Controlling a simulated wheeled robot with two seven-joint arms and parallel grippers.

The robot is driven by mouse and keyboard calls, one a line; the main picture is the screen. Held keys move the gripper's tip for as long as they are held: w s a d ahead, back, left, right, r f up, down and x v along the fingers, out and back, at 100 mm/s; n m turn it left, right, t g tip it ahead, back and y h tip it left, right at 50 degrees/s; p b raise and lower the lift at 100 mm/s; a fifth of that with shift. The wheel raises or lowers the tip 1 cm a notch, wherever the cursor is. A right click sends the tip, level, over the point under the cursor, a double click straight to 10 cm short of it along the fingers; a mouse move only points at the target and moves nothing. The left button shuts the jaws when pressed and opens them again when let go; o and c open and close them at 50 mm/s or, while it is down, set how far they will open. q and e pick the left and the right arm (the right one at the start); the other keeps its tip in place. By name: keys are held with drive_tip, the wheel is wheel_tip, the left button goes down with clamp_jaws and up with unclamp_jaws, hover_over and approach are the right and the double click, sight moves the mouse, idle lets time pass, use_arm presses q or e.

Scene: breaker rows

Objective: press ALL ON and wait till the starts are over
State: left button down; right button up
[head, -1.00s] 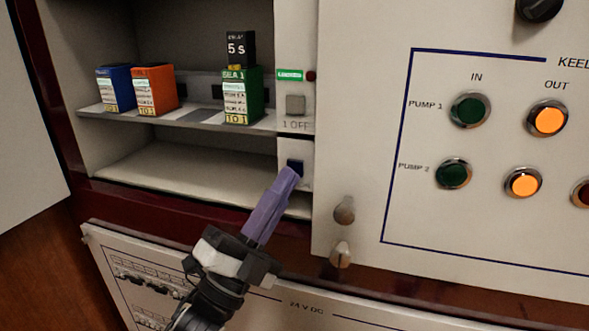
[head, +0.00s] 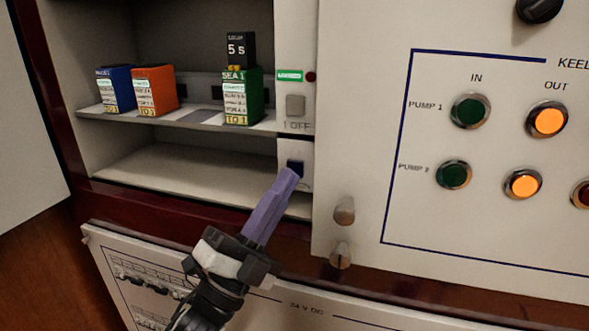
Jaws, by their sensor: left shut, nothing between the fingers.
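My left gripper (head: 289,176) is shut and empty, with purple fingers. Its tip overlaps the button's lower edge; I cannot tell whether it touches. Above is a grey square button (head: 296,105) with an OFF marking below it. A green label (head: 289,76) and a small dark red lamp (head: 311,77) are higher up. My right gripper is not in view.
Blue (head: 117,88), orange (head: 155,91) and green (head: 243,98) blocks stand on the upper shelf, a black 5 s block (head: 240,49) on the green one. The lower shelf is empty. Both pumps' OUT lamps (head: 547,119) glow amber; their IN lamps (head: 469,111) are dark green.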

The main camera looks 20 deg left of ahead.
use_arm(q)
drive_tip(key=shift+w, duration=0.15)
idle(0.8)
drive_tip(key=shift+w, duration=0.3)
drive_tip(key=shift+w, duration=0.4)
idle(0.5)
drive_tip(key=shift+s, duration=0.85)
drive_tip(key=shift+s+a+p, duration=0.1)
drive_tip(key=shift+s+p, duration=0.5)
drive_tip(key=shift+s, duration=1.9)
